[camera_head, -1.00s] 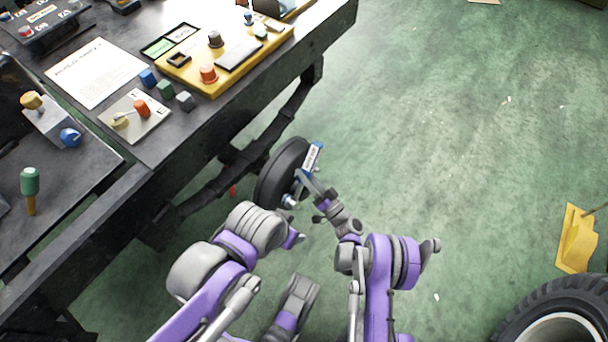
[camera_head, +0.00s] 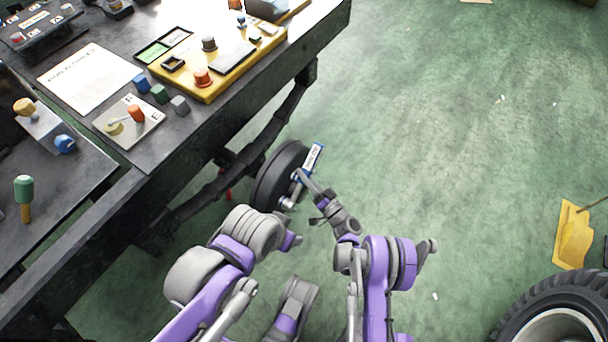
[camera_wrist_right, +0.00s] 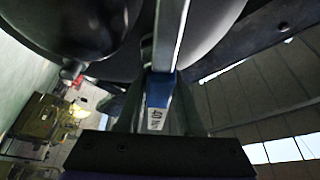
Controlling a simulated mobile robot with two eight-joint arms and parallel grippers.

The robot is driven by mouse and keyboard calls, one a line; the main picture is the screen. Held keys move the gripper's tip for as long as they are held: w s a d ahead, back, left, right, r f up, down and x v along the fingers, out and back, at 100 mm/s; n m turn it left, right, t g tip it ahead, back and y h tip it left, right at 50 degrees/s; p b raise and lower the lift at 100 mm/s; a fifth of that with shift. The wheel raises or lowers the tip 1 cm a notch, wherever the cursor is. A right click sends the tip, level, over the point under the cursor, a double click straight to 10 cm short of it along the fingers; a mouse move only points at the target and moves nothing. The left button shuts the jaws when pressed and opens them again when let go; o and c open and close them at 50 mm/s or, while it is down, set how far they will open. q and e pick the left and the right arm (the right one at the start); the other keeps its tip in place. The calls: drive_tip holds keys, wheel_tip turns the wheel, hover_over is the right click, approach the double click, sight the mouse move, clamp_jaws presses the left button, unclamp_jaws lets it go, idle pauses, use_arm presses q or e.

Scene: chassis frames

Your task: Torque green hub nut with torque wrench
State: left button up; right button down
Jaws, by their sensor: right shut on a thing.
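The torque wrench (camera_head: 313,158) has a blue and white labelled part that shows beside the dark wheel (camera_head: 275,177) low by the bench. My right gripper (camera_head: 304,179) is shut on the wrench. In the right wrist view, the wrench (camera_wrist_right: 158,110) runs up between the fingers as a silver bar with a blue section and a white label. The dark round wheel fills the top of that view. A silver part shows at the wheel's face in the head view. I cannot see the green hub nut.
The workbench (camera_head: 150,190) stands at the left, with a yellow board (camera_head: 215,88), coloured cubes and a paper sheet (camera_head: 90,75) on it. A large tyre (camera_head: 545,288) and a yellow object (camera_head: 573,235) are at the lower right. The green floor between is largely clear.

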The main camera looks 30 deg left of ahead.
drive_tip(key=shift+w+f, duration=0.1)
drive_tip(key=shift+f, duration=0.05)
drive_tip(key=shift+s+r+n+g+y, duration=0.45)
drive_tip(key=shift+s+r+n, duration=0.4)
drive_tip(key=shift+n, duration=0.45)
drive_tip(key=shift+d, duration=0.15)
drive_tip(key=shift+s+d, duration=0.1)
drive_tip(key=shift+d, duration=1.2)
